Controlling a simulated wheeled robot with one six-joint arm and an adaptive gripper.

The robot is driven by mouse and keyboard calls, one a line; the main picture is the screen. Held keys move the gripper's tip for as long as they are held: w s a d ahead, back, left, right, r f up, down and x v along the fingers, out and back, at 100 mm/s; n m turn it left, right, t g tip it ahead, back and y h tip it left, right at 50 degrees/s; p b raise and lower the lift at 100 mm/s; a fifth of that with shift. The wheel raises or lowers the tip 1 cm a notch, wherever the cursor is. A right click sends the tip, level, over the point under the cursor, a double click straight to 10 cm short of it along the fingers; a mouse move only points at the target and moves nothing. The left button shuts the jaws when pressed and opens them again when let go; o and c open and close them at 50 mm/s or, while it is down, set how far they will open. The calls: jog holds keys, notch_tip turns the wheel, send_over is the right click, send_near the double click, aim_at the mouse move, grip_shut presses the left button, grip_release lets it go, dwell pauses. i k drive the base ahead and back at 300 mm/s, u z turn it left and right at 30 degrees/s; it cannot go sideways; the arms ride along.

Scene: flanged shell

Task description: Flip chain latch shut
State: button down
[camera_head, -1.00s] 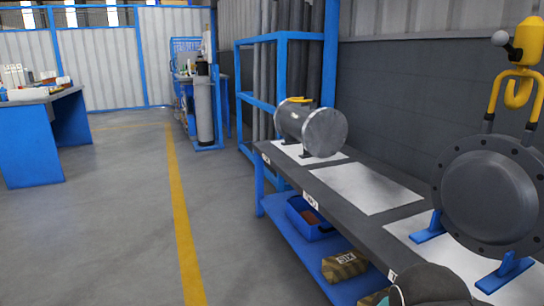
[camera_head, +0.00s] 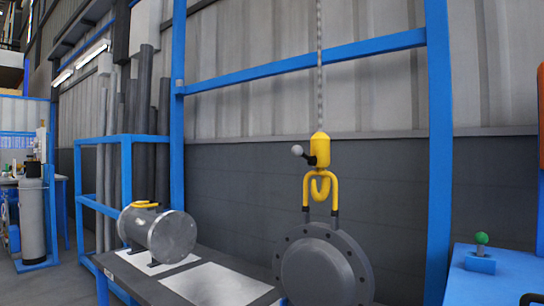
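A chain (camera_head: 319,60) hangs from above and ends in a yellow hoist block (camera_head: 320,148). A short lever with a grey ball knob (camera_head: 297,150) sticks out to the left of the block; it may be the latch, but its state is too small to tell. Below the block a yellow hook and shackle (camera_head: 320,188) join two dark straps to the top of a dark grey flanged disc (camera_head: 318,270). The disc stands upright at the bottom of the view, its lower edge cut off.
A blue upright (camera_head: 437,150) and crossbar (camera_head: 300,69) frame the hoist. A blue cabinet (camera_head: 500,275) with a green knob (camera_head: 481,238) stands at right.

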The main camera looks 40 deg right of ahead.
aim_at(297, 151)
jog(key=u, duration=0.05)
jog(key=i, duration=1)
jog(key=z, duration=0.6)
jog(key=k, duration=1)
jog(key=z, duration=1.3)
